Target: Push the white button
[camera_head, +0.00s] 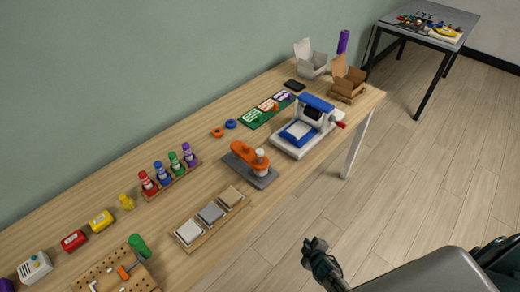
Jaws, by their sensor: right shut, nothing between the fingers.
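A wooden strip (222,219) near the table's front edge bears three square pieces: a white one (188,232), a grey one (211,213) and a tan one (232,195). The white one is nearest the left and looks most like the white button, though I cannot tell for certain that it is a button. My right gripper (316,247) is shut and empty. It shows over the floor in front of the table, to the right of the strip and apart from it. My left gripper is not in view.
An orange device with a white cylinder (261,155) on a grey base and a blue-and-white press (307,122) stand farther right. Coloured bottles (168,175) stand behind the strip. A pegboard (110,272) with tools lies left of it. Bare wood surrounds the strip.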

